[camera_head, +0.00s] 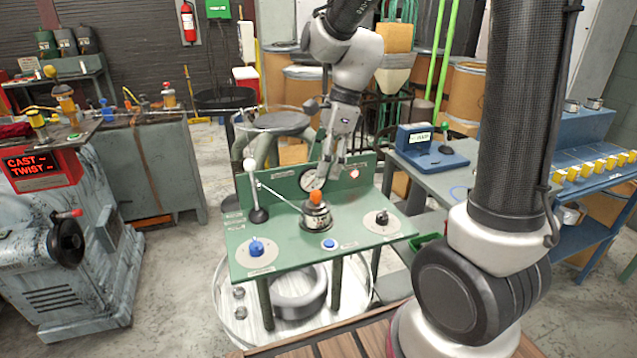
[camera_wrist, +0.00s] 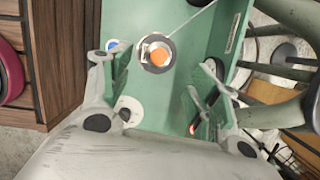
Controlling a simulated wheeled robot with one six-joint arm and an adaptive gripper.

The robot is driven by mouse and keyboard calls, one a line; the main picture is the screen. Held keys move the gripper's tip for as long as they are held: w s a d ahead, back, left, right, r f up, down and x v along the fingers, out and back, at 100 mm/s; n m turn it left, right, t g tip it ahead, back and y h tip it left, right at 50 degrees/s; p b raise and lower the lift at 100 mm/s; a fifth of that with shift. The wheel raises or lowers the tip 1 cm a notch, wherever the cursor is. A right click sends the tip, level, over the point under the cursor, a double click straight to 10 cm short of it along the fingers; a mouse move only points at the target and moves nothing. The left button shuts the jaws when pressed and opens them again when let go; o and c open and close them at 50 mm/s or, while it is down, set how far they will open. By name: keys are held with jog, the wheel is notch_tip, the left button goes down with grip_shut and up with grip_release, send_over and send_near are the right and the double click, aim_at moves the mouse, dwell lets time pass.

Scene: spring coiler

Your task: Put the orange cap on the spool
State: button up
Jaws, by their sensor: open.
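The orange cap (camera_head: 316,196) sits on top of the spool (camera_head: 316,214), which stands upright at the middle of the green machine table. In the wrist view the cap (camera_wrist: 159,57) shows from above, centred over the spool (camera_wrist: 156,66). A thin wire runs to the spool from the white-knobbed lever. I cannot tell how firmly the cap is seated. My gripper (camera_head: 328,178) is above and slightly behind the cap in the head view. In the wrist view my gripper (camera_wrist: 160,88) has its fingers spread wide, empty, with the cap beyond and between them, apart from both.
The green table (camera_head: 290,258) carries a blue knob (camera_head: 257,246), a blue button (camera_head: 329,244), a black knob (camera_head: 382,217) and a tall lever (camera_head: 255,190). A gauge (camera_head: 311,180) is on its back panel. A blue scale (camera_head: 432,150) stands on the right bench.

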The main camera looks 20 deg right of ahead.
jog(key=s+d+r+n+t+h, duration=0.1)
jog(key=s+d+r+n, duration=0.3)
jog(key=s+n, duration=0.5)
jog(key=s+d+r+n+t+h, duration=0.2)
jog(key=s+d+r+n, duration=0.3)
jog(key=s+d+n, duration=0.3)
jog(key=shift+s+d+n+t, duration=0.45)
jog(key=shift+s+n, duration=0.4)
jog(key=shift+n, duration=0.35)
